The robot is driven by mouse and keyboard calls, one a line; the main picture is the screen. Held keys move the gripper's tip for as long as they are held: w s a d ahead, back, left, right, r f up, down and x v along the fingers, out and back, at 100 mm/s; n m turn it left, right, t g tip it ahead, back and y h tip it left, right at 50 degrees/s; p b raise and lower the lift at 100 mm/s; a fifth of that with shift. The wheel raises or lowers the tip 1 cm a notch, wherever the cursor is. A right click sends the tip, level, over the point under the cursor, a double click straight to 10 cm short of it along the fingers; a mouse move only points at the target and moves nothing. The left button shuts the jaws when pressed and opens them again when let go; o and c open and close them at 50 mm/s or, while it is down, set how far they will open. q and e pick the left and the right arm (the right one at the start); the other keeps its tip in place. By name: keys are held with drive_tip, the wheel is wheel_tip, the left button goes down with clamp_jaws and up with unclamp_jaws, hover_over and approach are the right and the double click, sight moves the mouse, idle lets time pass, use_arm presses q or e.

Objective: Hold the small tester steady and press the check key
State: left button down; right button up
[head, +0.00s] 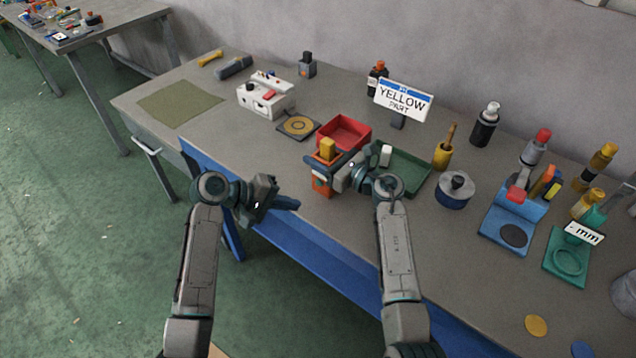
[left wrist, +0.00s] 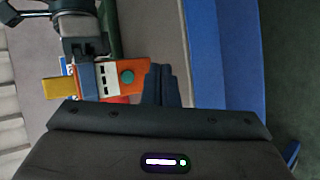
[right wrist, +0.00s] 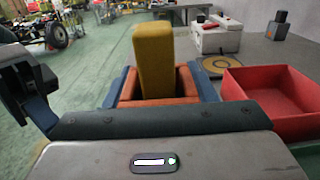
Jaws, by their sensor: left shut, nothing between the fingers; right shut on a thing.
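The small tester (head: 322,187) is an orange box with a yellow block (head: 327,148) standing up from its top. In the left wrist view, the tester (left wrist: 111,68) shows a white panel with dark slots and a round green key (left wrist: 127,76). My right gripper (right wrist: 163,88) is shut on the tester, one finger on each side. Whether the tester touches the table cannot be told. My left gripper (head: 292,204) is shut and empty, near the tester's key side. Its fingertips (left wrist: 161,84) appear just beside the green key; contact is not visible.
A red tray (head: 345,130) and a dark green tray (head: 408,172) lie behind the tester. A white box (head: 265,100) and a dark pad with a yellow ring (head: 298,126) stand farther left. The table's blue front edge is close to my left gripper.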

use_arm(q)
drive_tip(key=shift+w+d, duration=0.9)
drive_tip(key=shift+w, duration=0.3)
drive_tip(key=shift+w+d, duration=0.85)
drive_tip(key=shift+w, duration=0.3)
drive_tip(key=shift+w, duration=0.1)
drive_tip(key=shift+w+d, duration=0.2)
drive_tip(key=shift+d, duration=0.05)
drive_tip(key=shift+w+d, duration=0.25)
drive_tip(key=shift+w, duration=0.1)
idle(1.0)
drive_tip(key=shift+s+a, duration=0.5)
drive_tip(key=shift+s, duration=0.2)
drive_tip(key=shift+a, duration=0.1)
drive_tip(key=s+a, duration=0.1)
drive_tip(key=s, duration=0.1)
drive_tip(key=s+a, duration=0.2)
idle(0.5)
